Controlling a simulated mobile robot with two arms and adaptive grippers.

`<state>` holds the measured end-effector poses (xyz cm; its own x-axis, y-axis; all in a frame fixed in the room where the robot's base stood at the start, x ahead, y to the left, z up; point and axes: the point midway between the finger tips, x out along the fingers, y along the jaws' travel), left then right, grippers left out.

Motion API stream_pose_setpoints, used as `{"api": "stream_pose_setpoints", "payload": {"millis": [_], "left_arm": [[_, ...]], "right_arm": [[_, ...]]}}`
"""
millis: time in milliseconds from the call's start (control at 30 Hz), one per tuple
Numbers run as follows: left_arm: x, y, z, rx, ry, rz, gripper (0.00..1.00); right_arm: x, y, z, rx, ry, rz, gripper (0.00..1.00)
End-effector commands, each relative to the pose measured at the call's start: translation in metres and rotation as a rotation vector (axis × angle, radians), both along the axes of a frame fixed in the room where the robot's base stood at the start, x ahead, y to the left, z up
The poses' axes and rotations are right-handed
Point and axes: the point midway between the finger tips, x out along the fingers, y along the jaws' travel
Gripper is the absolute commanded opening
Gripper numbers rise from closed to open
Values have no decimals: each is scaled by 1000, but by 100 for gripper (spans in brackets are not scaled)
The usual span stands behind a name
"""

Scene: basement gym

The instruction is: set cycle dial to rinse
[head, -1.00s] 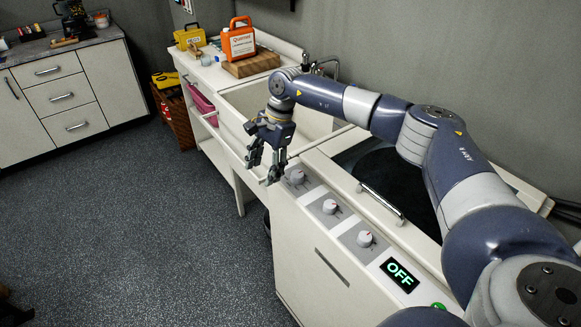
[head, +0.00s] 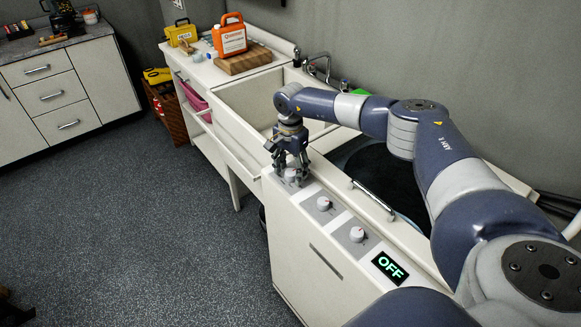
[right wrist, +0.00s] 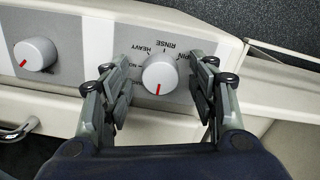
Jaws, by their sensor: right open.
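The white cycle dial (right wrist: 159,73) sits between the open fingers of my right gripper (right wrist: 160,92) in the right wrist view. Upside-down labels around it include RINSE, HEAVY and SPIN. Its red mark points to the bottom of that picture, away from RINSE. I cannot tell whether the fingers touch it. In the head view my right gripper (head: 290,164) is over this far dial (head: 291,177), which it partly hides. The washer (head: 290,232) has a lit display (head: 390,267) reading OFF. My left gripper is out of view.
A middle dial (head: 323,203) and a near dial (head: 357,234) sit along the same panel. A lid handle (head: 373,200) lies behind them. A sink (head: 250,105) stands beyond the washer. The floor to the left is clear.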

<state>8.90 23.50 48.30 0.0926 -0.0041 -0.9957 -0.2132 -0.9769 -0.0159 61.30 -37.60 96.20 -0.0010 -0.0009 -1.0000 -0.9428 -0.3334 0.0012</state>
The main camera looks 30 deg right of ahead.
Motion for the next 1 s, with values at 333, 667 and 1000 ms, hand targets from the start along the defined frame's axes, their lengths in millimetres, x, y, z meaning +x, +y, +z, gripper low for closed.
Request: {"api": "stream_pose_setpoints", "payload": {"millis": [333,667,1000], "left_arm": [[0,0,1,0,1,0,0],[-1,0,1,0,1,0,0],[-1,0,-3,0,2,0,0]], "right_arm": [[0,0,-5,0,-1,0,54],[0,0,-4,1,-1,0,10],[0,0,-5,2,-2,-73,10]]}}
